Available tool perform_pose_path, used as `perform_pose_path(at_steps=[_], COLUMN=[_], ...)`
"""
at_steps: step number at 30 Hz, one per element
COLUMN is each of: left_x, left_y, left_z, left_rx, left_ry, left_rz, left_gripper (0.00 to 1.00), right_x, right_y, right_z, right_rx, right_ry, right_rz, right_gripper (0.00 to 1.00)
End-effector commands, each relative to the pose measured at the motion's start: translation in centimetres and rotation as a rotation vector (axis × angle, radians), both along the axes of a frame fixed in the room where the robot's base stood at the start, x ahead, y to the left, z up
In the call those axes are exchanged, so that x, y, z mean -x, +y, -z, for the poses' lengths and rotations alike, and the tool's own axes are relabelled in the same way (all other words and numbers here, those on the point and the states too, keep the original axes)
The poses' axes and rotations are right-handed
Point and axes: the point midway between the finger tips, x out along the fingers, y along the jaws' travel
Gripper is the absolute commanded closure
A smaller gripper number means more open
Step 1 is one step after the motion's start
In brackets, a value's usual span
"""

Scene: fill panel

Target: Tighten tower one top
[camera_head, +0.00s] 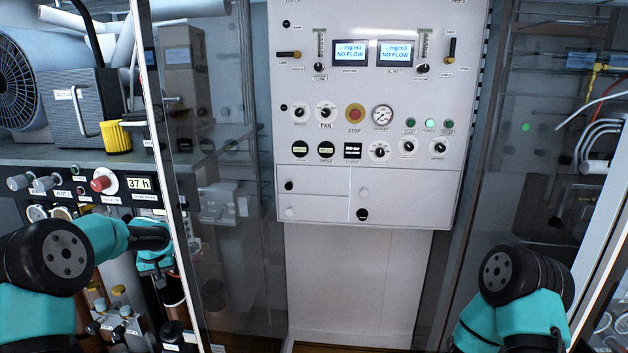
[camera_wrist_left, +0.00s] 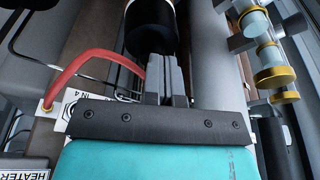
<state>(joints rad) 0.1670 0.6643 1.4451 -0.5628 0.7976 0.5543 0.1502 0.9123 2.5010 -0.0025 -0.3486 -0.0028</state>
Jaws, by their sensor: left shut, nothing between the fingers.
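My left gripper (camera_wrist_left: 167,72) is shut and empty in the left wrist view. Its fingertips are close to a black cylinder (camera_wrist_left: 151,32) with a pale band at its upper end; I cannot tell whether they touch. This may be part of a tower, but no label shows which one. In the head view my left wrist is in front of the lower left equipment, beside a dark copper-coloured cylinder (camera_head: 172,291). The left fingers cannot be made out there. My right arm is at the lower right, and its gripper is not in view.
A red hose (camera_wrist_left: 85,66) curves beside the left gripper near an "IN 4" label. Valve fittings with yellow rings (camera_wrist_left: 268,55) stand at the right of that view. A white control panel (camera_head: 366,258) is at the centre, between glass doors (camera_head: 225,270). The space before the panel is clear.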

Motion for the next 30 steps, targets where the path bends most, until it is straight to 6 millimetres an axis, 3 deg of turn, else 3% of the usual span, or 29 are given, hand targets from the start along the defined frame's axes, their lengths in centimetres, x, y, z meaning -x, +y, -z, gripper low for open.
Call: perform_pose_path(at_steps=[6, 30], left_x=[-0.1, -0.9], left_y=[0.0, -0.3], left_z=[-1.9, -3.4], left_rx=[0.000, 0.112], left_ry=[-0.005, -0.067], left_rz=[0.000, 0.002], left_gripper=[1.00, 1.00], right_x=[0.0, 0.0], right_y=[0.0, 0.0], right_z=[0.0, 0.0], right_rx=[0.000, 0.000], right_ry=[0.000, 0.000], right_rz=[0.000, 0.000], right_gripper=[0.57, 0.57])
